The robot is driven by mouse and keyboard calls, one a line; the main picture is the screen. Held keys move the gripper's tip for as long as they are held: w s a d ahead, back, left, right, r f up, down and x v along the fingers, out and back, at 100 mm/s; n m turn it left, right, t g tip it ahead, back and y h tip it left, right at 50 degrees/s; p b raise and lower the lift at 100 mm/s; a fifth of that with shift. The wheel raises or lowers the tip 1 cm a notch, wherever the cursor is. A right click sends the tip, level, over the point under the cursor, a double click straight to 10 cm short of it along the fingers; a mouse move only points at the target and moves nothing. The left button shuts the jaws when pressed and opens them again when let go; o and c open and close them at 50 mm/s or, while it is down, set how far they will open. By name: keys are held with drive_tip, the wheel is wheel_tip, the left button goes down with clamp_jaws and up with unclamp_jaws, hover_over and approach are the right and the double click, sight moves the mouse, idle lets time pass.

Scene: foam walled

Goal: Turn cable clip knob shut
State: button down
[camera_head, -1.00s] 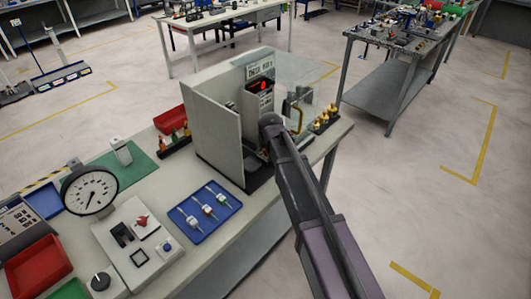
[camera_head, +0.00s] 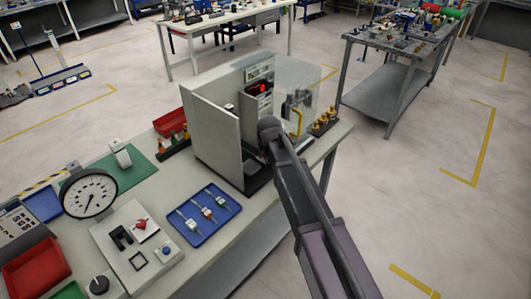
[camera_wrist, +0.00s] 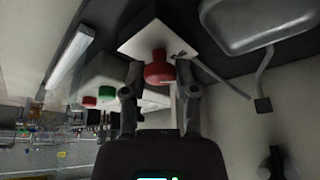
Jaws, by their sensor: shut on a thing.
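The red knob (camera_wrist: 159,72) stands out from a white block (camera_wrist: 155,33) in the wrist view. I take it to be the cable clip knob. My gripper (camera_wrist: 160,82) has one finger on each side of the knob and is shut on it. The finger contact is dark and partly hard to see. In the head view my arm reaches into the open-fronted walled booth (camera_head: 211,137), and the knob and my fingertips are hidden there.
A grey-white tray-like part (camera_wrist: 262,22) and a bent bar (camera_wrist: 222,82) lie close on the right in the wrist view. Green and red buttons (camera_wrist: 106,93) show at left. In the head view a clear panel (camera_head: 298,72) and a yellow handle (camera_head: 297,120) are beside my arm.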

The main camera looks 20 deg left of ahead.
drive_tip(key=shift+m, duration=0.4)
drive_tip(key=m+h, duration=0.1)
drive_tip(key=m, duration=0.1)
drive_tip(key=m+h, duration=0.1)
drive_tip(key=m, duration=0.2)
drive_tip(key=shift+a+t, duration=0.1)
drive_tip(key=shift+t, duration=0.2)
drive_tip(key=m+h, duration=0.1)
drive_tip(key=m, duration=0.2)
drive_tip(key=m+h, duration=0.1)
drive_tip(key=m, duration=0.2)
drive_tip(key=shift+g, duration=0.4)
drive_tip(key=shift+h, duration=0.3)
drive_tip(key=shift+c, duration=1.9)
unclamp_jaws()
